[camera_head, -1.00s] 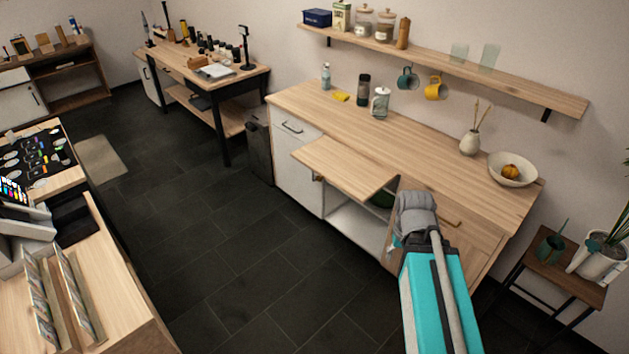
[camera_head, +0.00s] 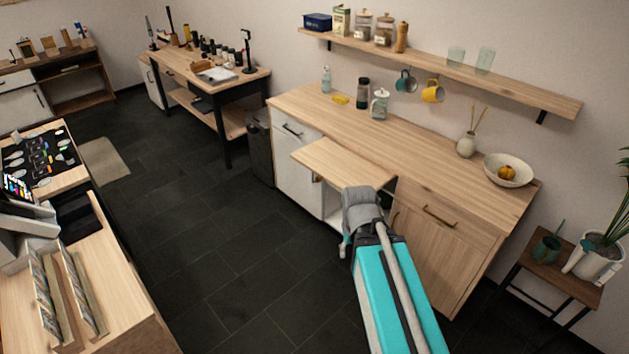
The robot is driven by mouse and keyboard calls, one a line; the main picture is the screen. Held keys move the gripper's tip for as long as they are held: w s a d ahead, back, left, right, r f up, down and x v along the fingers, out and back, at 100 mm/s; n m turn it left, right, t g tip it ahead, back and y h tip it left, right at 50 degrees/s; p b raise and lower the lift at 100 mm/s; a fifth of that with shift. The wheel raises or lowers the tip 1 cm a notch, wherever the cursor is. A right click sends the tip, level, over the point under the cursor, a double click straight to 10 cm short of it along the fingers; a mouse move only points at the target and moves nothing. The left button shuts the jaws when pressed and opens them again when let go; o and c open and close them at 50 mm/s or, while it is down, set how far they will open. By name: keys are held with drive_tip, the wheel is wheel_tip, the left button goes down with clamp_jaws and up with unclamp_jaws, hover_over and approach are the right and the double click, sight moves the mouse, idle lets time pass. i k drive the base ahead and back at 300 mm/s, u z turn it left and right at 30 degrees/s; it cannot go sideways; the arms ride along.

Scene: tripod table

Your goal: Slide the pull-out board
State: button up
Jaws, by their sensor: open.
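The pull-out board (camera_head: 335,160) is a pale wooden slab. It sticks out of the front of the long wooden counter (camera_head: 430,145), over an open bay between a white cabinet and a wooden one. My gripper (camera_head: 347,242) is open, in front of the bay and below the board's front edge in the picture. One fingertip shows at the left of the wrist; the other is hidden. I cannot tell whether the gripper touches the board.
A wooden cabinet (camera_head: 438,255) with a drawer stands right of the bay, and a white cabinet (camera_head: 298,180) stands left of it. A small plant stand (camera_head: 560,275) is at the far right. The dark floor (camera_head: 225,250) in front is clear.

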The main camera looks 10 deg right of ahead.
sight(341, 166)
drive_tip(key=u, duration=0.1)
drive_tip(key=i, duration=1)
drive_tip(key=z, duration=0.05)
